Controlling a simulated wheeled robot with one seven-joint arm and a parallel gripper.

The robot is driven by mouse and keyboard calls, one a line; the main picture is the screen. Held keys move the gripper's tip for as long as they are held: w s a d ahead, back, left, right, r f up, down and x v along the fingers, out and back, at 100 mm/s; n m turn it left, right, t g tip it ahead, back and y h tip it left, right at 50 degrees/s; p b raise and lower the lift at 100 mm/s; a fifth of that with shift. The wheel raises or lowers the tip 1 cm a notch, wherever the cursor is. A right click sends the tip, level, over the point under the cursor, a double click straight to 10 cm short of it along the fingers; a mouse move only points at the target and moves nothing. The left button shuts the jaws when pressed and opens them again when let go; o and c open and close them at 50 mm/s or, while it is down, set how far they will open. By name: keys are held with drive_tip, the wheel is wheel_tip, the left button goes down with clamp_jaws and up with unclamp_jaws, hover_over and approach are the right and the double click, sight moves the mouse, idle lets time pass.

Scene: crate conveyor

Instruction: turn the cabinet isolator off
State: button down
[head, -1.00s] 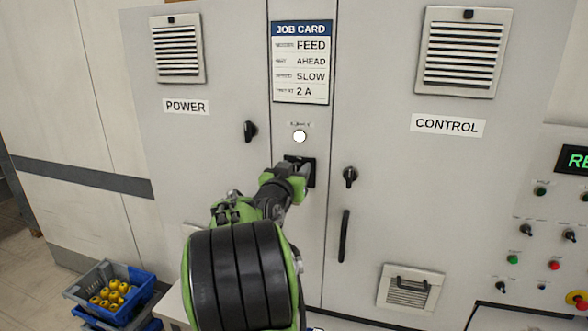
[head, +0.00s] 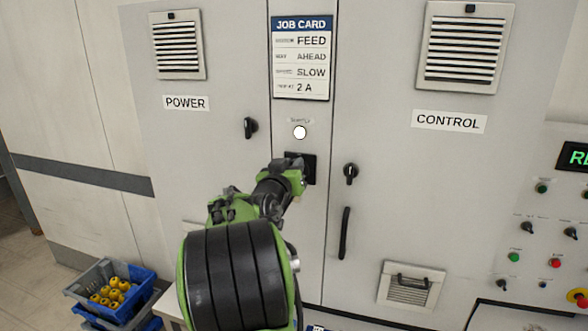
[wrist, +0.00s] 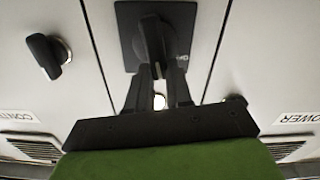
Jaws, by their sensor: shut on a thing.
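The cabinet isolator is a black rotary handle on a square black plate (head: 309,165), on the narrow panel between the two cabinet doors. In the wrist view the plate (wrist: 130,20) is at top centre, with the handle (wrist: 153,35) pointing nearly along the picture's vertical, slightly tilted. My gripper (wrist: 160,72) is shut on the handle, one finger on each side. A small pale mark on the plate is too small to read. In the head view my gripper (head: 296,178) hides much of the isolator. A white round lamp (head: 300,132) sits just above it.
A job card (head: 300,58) hangs above. Black door knobs stand out on the POWER door (head: 250,128) and the CONTROL door (head: 351,173). A long door handle (head: 344,233) is lower right. Blue crates (head: 140,275) with yellow parts are lower left; a button panel (head: 545,235) is right.

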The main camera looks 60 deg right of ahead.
drive_tip(key=n, duration=0.2)
drive_tip(key=w+n, duration=0.1)
drive_tip(key=n, duration=0.2)
drive_tip(key=f+n, duration=0.1)
drive_tip(key=n, duration=0.2)
drive_tip(key=shift+w+a, duration=0.15)
drive_tip(key=shift+w, duration=0.1)
drive_tip(key=n, duration=0.3)
drive_tip(key=shift+w+f+n+p, duration=0.2)
drive_tip(key=shift+f+n+p, duration=0.1)
drive_tip(key=shift+n, duration=0.1)
drive_tip(key=shift+f+n+p, duration=0.2)
drive_tip(key=shift+n+p, duration=0.15)
drive_tip(key=shift+n, duration=0.6)
drive_tip(key=shift+f+n+p, duration=0.2)
drive_tip(key=shift+n+p, duration=0.1)
drive_tip(key=shift+n, duration=0.65)
drive_tip(key=c, duration=1)
unclamp_jaws()
